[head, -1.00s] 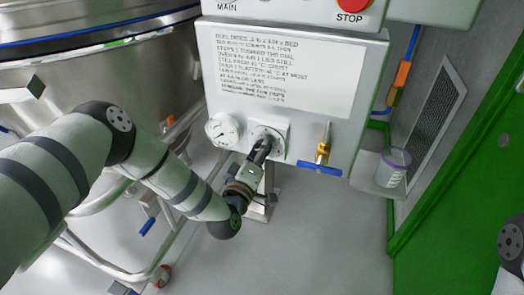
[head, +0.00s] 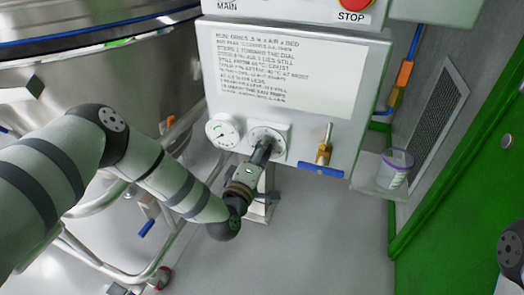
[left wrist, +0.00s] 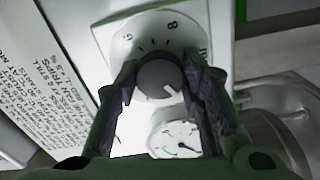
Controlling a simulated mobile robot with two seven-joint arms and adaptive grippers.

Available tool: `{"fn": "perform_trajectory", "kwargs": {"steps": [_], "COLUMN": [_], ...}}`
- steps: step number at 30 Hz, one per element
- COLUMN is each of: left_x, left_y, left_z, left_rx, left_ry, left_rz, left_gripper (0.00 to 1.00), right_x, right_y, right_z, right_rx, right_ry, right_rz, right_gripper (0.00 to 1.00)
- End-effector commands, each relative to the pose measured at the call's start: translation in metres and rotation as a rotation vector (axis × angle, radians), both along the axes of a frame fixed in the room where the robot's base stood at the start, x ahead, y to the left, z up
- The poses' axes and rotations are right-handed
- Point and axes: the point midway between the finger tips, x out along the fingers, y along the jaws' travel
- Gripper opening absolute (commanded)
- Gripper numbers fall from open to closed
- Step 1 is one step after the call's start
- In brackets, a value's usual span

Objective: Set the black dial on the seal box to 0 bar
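The black dial (left wrist: 158,76) is in the middle of the left wrist view, on a white square plate with 6, 8 and 10 legible. Its white pointer line points to the lower right, away from these numbers. In the head view, my left gripper (head: 262,152) covers the dial on the front of the seal box (head: 376,72). My left gripper (left wrist: 160,76) has one finger on each side of the dial, close against it. The lower part of the scale is hidden. A part of my right arm (head: 512,250) shows at the right edge; its gripper is out of view.
A round white gauge (head: 222,131) sits left of the dial; it also shows below the dial in the left wrist view (left wrist: 176,140). Right of it is a brass valve with a blue handle (head: 321,169). A red stop button (head: 352,4) is above. A lidded tub (head: 395,168) stands right.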

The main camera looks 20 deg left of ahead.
Motion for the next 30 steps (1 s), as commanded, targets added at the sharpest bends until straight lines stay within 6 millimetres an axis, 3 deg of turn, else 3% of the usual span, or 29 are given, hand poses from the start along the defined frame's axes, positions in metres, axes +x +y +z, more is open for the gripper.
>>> {"fn": "perform_trajectory", "kwargs": {"steps": [1,3,14,24,30], "left_x": [-0.001,-0.001,-0.008,-0.094,-0.119], "left_y": [-0.001,-0.001,0.000,0.002,0.003], "left_z": [-0.001,-0.001,-0.001,-0.002,-0.001], "left_rx": [-0.002,-0.002,0.000,-0.001,-0.001], "left_ry": [0.004,0.003,0.004,0.007,0.003], "left_rz": [-0.003,-0.002,-0.002,-0.003,-0.002], "left_gripper": [0.45,0.56,0.56,0.56,0.56], "right_x": [0.000,0.000,0.000,0.000,0.000], "right_y": [0.000,0.000,0.000,0.000,0.000], "right_z": [0.000,0.000,0.000,0.000,0.000], "right_rx": [0.000,0.000,0.000,0.000,0.000], "right_ry": [0.000,0.000,0.000,0.000,0.000], "right_rz": [0.000,0.000,0.000,0.000,0.000], "right_gripper": [0.51,0.51,0.51,0.51,0.51]}}
